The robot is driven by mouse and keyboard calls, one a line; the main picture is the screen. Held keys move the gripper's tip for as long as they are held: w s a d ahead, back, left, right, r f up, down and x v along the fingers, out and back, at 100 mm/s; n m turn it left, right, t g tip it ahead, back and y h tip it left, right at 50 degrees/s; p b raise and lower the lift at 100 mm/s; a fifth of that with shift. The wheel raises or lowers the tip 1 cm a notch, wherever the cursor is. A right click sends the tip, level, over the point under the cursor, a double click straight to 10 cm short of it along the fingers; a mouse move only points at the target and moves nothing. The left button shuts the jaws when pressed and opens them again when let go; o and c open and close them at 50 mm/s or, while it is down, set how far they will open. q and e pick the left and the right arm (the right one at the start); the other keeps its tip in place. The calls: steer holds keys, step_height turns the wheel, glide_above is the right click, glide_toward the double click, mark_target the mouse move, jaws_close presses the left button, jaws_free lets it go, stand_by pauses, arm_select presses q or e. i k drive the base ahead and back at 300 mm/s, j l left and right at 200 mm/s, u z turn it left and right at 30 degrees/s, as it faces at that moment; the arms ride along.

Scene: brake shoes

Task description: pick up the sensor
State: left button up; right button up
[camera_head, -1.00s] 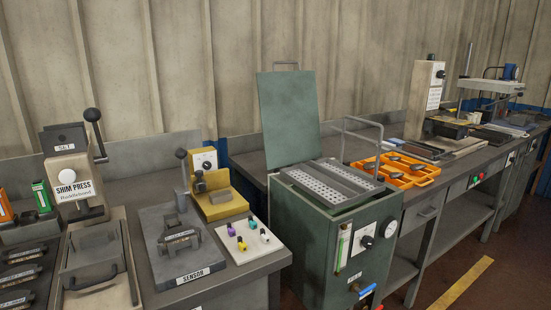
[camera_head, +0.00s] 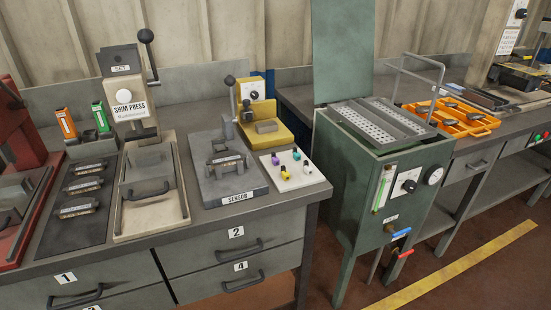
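A grey fixture plate (camera_head: 210,188) on the workbench bears a label reading SENSOR (camera_head: 238,197) on its front edge. A dark metal part (camera_head: 228,161) sits on the plate, with an upright lever (camera_head: 231,95) behind it. To its right a white plate (camera_head: 265,178) holds several small coloured pieces, among them a purple one (camera_head: 275,159), a teal one (camera_head: 296,154) and a yellow one (camera_head: 285,174). I cannot tell which of these is the sensor. Neither of my grippers is in view.
A shim press (camera_head: 124,97) and a dark tray (camera_head: 60,232) of parts stand left, beside a red press (camera_head: 20,125). A yellow fixture (camera_head: 283,134) is behind the white plate. A green cabinet (camera_head: 350,185) stands right, near an orange tray (camera_head: 462,131). Numbered drawers (camera_head: 222,238) are below.

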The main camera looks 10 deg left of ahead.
mark_target(274, 160)
steer(key=i+l+u, duration=0.1)
steer(key=l, duration=0.25)
steer(key=i+l+u, duration=0.2)
steer(key=i+l, duration=0.15)
steer(key=l, duration=0.35)
steer(key=i+l+u, duration=0.15)
steer(key=l, duration=0.2)
